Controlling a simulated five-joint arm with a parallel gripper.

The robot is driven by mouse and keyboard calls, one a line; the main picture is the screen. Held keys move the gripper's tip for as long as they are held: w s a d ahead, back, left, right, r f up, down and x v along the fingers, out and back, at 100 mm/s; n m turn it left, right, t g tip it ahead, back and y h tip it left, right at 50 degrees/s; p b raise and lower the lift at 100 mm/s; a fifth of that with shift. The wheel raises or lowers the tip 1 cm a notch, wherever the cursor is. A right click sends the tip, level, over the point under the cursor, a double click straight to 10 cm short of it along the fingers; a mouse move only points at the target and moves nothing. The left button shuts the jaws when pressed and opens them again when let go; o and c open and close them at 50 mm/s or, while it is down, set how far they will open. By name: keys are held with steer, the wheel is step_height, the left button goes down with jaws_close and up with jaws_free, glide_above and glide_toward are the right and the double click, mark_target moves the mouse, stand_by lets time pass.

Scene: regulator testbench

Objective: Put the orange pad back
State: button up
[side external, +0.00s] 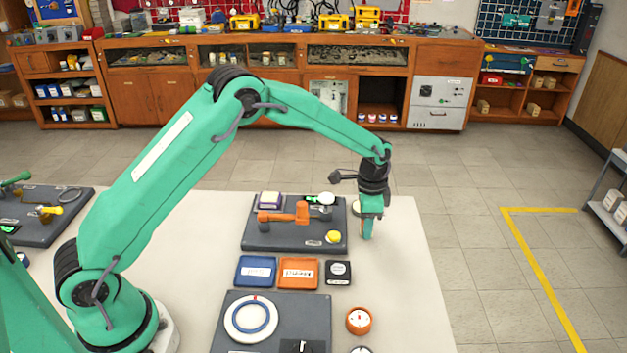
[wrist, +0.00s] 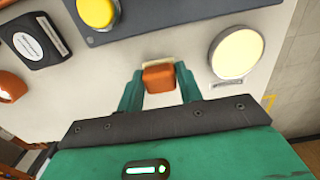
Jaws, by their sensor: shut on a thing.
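The orange pad (wrist: 158,79) is a small block with a pale edge, between the two fingertips in the wrist view. My gripper (wrist: 159,84) is shut on it. In the side view my gripper (side external: 367,228) points down at the right part of the white table, just right of the dark board. The pad is hard to make out there, and I cannot tell whether it touches the table. An orange labelled tray (side external: 299,273) lies in front of the board, between a blue tray (side external: 256,270) and a black box (side external: 338,272).
The dark board (side external: 270,241) carries an orange fitting (side external: 285,216) and a yellow button (side external: 333,237). A pale round disc (wrist: 238,52) lies right of my gripper. An orange round dial (side external: 359,320) stands in front. The table's right strip (side external: 405,270) is clear.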

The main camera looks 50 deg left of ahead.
steer(key=shift+f, duration=0.45)
steer(key=shift+f, duration=0.1)
steer(key=o, duration=0.9)
step_height(320, 180, up, 12)
steer(key=shift+r, duration=0.15)
stand_by(0.6)
